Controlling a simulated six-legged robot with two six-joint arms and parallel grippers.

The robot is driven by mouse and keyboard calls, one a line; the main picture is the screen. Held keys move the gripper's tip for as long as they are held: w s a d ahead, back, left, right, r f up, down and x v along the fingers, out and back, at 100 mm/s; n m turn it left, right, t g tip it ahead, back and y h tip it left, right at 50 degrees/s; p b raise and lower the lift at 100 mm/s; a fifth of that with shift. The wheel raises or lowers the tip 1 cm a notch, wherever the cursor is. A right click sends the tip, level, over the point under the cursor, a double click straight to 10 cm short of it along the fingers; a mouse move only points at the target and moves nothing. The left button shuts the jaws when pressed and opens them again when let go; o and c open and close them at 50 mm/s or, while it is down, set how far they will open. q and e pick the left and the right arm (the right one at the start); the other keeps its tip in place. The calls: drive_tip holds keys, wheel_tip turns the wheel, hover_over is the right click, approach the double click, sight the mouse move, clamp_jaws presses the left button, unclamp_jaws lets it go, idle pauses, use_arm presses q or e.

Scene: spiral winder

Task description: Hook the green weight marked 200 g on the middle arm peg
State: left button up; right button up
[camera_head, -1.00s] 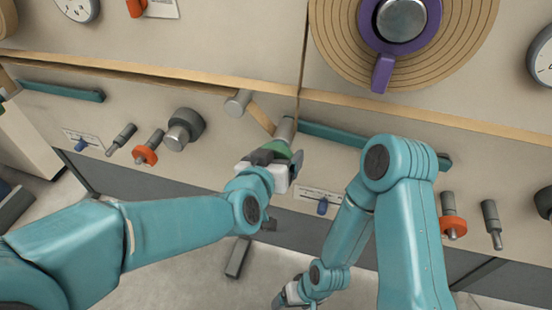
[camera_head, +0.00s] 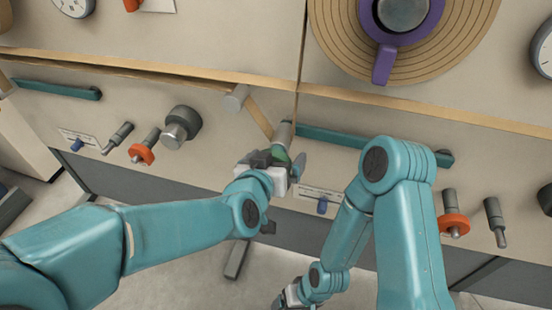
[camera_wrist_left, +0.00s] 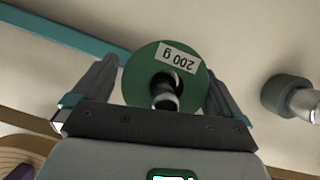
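The green weight (camera_wrist_left: 140,72) faces the left wrist camera, its white 200 g label upside down. A grey metal stub shows in its centre; I cannot tell whether it is the peg or part of the weight. My left gripper (camera_wrist_left: 163,90) has one finger at each side of the disc, very close to its rim; contact is unclear. In the head view the weight (camera_head: 281,154) is a small green patch between the fingers of my left gripper (camera_head: 280,164), right at a grey peg (camera_head: 284,132) beside a slanted wooden arm (camera_head: 260,117). My right gripper (camera_head: 292,296) is low, small and away from the panel.
A grey cylinder (camera_head: 237,98) sits at the arm's upper end. A teal bar (camera_head: 335,135) runs right of the peg. A grey knob (camera_head: 180,127) and an orange-collared peg (camera_head: 143,152) stand out at left. A purple-handled disc (camera_head: 460,30) is above.

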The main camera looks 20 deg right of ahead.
use_arm(q)
drive_tip(key=p+v, duration=0.3)
drive_tip(key=v, duration=1.3)
drive_tip(key=shift+s, duration=0.2)
drive_tip(key=shift+r, duration=0.15)
